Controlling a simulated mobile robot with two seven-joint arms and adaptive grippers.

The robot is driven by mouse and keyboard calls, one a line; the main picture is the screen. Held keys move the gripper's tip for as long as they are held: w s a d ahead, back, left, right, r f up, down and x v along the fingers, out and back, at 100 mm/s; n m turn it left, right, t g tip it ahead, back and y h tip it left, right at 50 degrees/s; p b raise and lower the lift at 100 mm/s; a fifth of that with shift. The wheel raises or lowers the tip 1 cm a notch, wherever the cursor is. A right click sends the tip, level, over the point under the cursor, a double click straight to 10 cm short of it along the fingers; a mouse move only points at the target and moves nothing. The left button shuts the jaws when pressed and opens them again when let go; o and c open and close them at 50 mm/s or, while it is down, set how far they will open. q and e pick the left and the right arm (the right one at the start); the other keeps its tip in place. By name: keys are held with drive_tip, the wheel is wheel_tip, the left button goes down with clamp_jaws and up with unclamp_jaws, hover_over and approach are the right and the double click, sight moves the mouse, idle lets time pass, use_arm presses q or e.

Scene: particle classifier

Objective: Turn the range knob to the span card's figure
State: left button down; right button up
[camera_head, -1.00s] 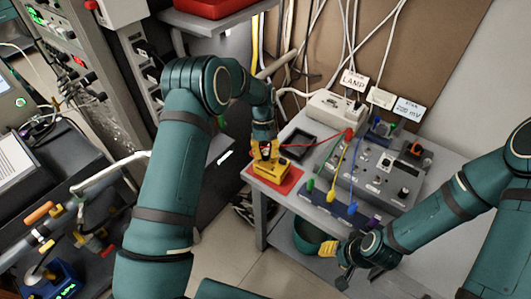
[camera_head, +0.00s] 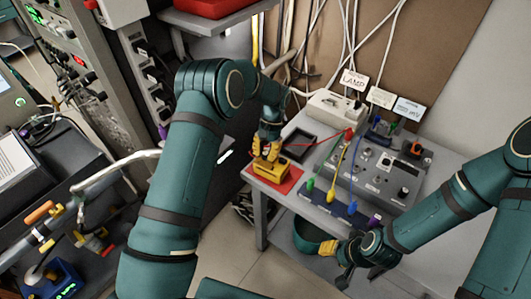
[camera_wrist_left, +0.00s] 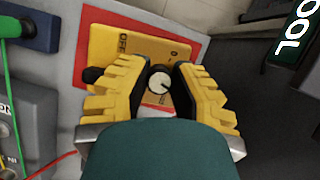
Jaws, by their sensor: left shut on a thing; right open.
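A yellow meter (camera_head: 268,175) lies on a red mat (camera_head: 292,185) at the table's left corner. In the left wrist view the meter (camera_wrist_left: 115,47) shows "OFF" and part of another marking. Its round range knob (camera_wrist_left: 159,84) has a pale face with a dark pointer line. My left gripper (camera_head: 267,157) is over the meter, its yellow fingers (camera_wrist_left: 160,87) shut on the knob from both sides. Part of the dial is hidden by the fingers. The span card (camera_head: 409,108) stands at the back right; its "mV" shows, but its figure is too small to read surely. My right gripper (camera_head: 334,262) is open and empty beside the table's front.
A grey control box (camera_head: 372,170) with sockets and knobs fills the table's right. Red, yellow, green and blue leads cross in front of it. A black tray (camera_head: 299,141) and a lamp box (camera_head: 335,104) stand behind the meter. A teal bin (camera_head: 308,235) is below.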

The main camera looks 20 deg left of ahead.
use_arm(q)
drive_tip(key=shift+s+f, duration=0.15)
drive_tip(key=c, duration=0.8)
unclamp_jaws()
drive_tip(key=shift+o, duration=0.2)
